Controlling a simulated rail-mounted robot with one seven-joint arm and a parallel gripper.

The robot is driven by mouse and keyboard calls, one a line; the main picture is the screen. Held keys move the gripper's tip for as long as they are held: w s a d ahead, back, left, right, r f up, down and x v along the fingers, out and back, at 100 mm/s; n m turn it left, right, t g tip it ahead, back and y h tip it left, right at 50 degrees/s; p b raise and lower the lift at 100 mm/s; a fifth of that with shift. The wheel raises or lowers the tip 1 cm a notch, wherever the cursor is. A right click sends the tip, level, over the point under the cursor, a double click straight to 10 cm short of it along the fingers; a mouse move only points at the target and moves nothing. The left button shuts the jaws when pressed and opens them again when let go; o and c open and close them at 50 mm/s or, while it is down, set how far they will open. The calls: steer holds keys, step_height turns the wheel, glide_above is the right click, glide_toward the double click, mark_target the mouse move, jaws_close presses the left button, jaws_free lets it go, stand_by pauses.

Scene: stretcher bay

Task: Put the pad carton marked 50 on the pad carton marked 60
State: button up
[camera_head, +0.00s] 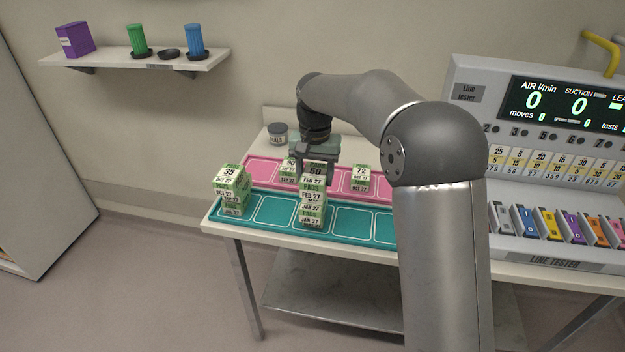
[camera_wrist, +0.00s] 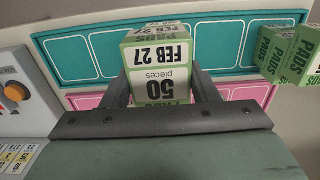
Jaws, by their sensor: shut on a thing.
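The pad carton marked 50 (camera_head: 314,182), green and white with FEB 27 on its side, is between the fingers of my gripper (camera_head: 317,160). The wrist view shows the same carton (camera_wrist: 160,70) between both fingers. Below it in the head view is a green and white carton stack (camera_head: 312,213) on the teal mat, with JAN 27 on its side. The number on that stack's top is mostly covered by the held carton and looks like 60, but I cannot read it surely. I cannot tell whether the held carton touches the stack.
A carton stack with 35 on top (camera_head: 232,190) stands at the teal mat's left end. On the pink mat (camera_head: 263,170) are cartons marked 90 (camera_head: 289,170) and 72 (camera_head: 361,180). A grey jar (camera_head: 277,133) stands behind. The line tester (camera_head: 540,150) is at the right.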

mark_target(314, 169)
steer(key=shift+w+a+f, duration=0.25)
steer(key=shift+w+f, duration=0.45)
steer(key=shift+f, duration=0.15)
steer(key=shift+w+f+p, duration=0.1)
steer(key=shift+f+p, duration=0.35)
steer(key=shift+f, duration=1.2)
steer(key=shift+f, duration=0.2)
steer(key=o, duration=1.1)
step_height(314, 169, up, 12)
steer(key=shift+f+b, duration=0.1)
steer(key=shift+b, duration=0.6)
steer(key=shift+r, duration=0.3)
